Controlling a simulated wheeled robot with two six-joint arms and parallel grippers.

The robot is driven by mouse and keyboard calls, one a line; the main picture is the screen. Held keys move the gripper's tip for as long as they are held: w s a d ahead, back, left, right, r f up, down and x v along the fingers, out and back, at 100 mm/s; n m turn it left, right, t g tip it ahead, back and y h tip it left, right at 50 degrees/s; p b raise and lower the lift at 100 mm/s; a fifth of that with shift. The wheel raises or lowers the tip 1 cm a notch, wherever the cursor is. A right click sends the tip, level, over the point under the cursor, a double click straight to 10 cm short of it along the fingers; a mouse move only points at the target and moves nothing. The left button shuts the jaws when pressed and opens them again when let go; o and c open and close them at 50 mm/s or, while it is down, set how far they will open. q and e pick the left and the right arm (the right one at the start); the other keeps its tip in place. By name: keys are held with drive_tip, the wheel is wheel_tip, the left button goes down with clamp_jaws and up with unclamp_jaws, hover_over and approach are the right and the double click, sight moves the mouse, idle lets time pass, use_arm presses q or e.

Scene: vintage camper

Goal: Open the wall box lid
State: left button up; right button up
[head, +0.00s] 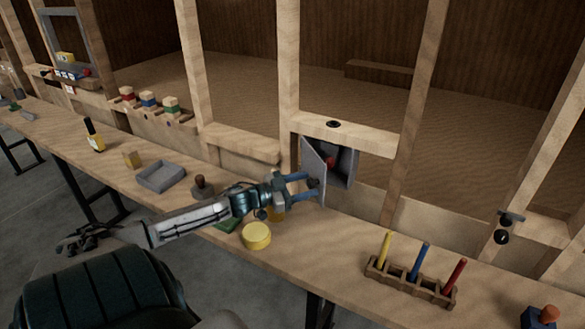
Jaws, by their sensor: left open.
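The grey wall box (349,168) is mounted between two wooden posts behind the bench. Its flat grey lid (312,160) stands swung out from the box, and part of the dark interior shows. A red item (331,162) is visible inside. A dark knob (314,183) sits on the lid's outer face. My left gripper (308,184) is open, its blue fingers at the lid around the knob; I cannot tell whether they touch it. My right gripper is not in view.
On the bench (330,238) below are a yellow round tin (256,236), a grey tray (161,176), a dark-handled stamp (202,187) and a wooden rack (410,283) with yellow, blue and red sticks. Wooden posts flank the box. A black hook (503,228) hangs at right.

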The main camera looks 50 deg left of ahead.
use_arm(q)
drive_tip(key=p+v, duration=0.5)
drive_tip(key=v, duration=0.5)
drive_tip(key=shift+s+p, duration=0.3)
drive_tip(key=shift+s, duration=0.05)
drive_tip(key=shift+a, duration=0.1)
drive_tip(key=shift+c, duration=0.4)
